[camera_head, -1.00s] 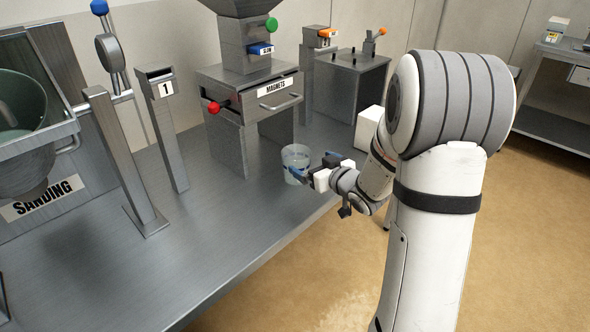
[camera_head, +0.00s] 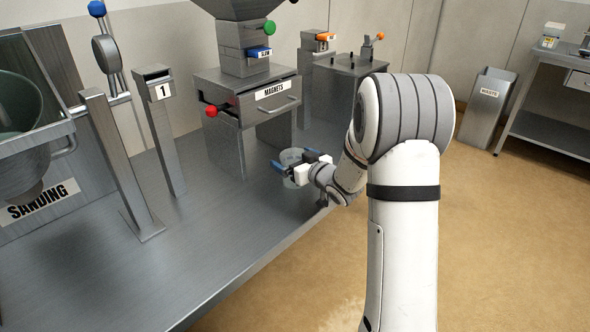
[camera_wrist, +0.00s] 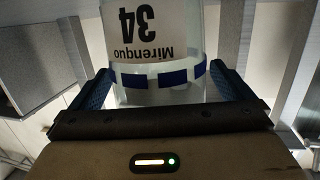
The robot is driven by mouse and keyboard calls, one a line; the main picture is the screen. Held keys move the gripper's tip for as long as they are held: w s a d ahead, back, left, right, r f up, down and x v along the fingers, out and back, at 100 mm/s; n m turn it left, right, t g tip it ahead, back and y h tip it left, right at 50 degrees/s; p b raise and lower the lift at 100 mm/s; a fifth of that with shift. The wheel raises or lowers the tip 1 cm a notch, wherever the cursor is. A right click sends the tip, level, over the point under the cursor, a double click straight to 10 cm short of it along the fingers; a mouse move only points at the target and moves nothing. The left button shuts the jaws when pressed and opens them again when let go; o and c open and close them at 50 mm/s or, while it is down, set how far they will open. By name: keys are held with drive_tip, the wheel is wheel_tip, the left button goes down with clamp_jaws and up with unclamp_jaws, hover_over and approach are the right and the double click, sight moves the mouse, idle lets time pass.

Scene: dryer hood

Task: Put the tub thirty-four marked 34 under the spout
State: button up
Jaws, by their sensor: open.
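The tub thirty-four (camera_head: 291,156) is a clear, pale tub standing on the steel bench near its front edge, in front of the magnets unit. In the wrist view the tub (camera_wrist: 160,45) shows upside down, with a white label reading 34 and "Mirenquo" and a blue dashed band. My gripper (camera_head: 294,170) has blue fingers and is at the tub. In the wrist view my gripper (camera_wrist: 165,90) is open, with one finger on each side of the tub. I cannot tell whether the fingers touch it. The spout is not clearly identifiable; a hopper unit (camera_head: 241,48) stands above the magnets housing.
The magnets housing (camera_head: 218,88) with a red knob and drawer handle stands behind the tub. A post marked 1 (camera_head: 168,140) and a sanding unit (camera_head: 30,170) are at the left. The front bench top (camera_head: 200,245) is clear. A waste bin (camera_head: 487,110) stands at the right.

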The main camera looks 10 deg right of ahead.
drive_tip(key=shift+c, duration=0.3)
drive_tip(key=c, duration=1)
drive_tip(key=shift+r, duration=0.1)
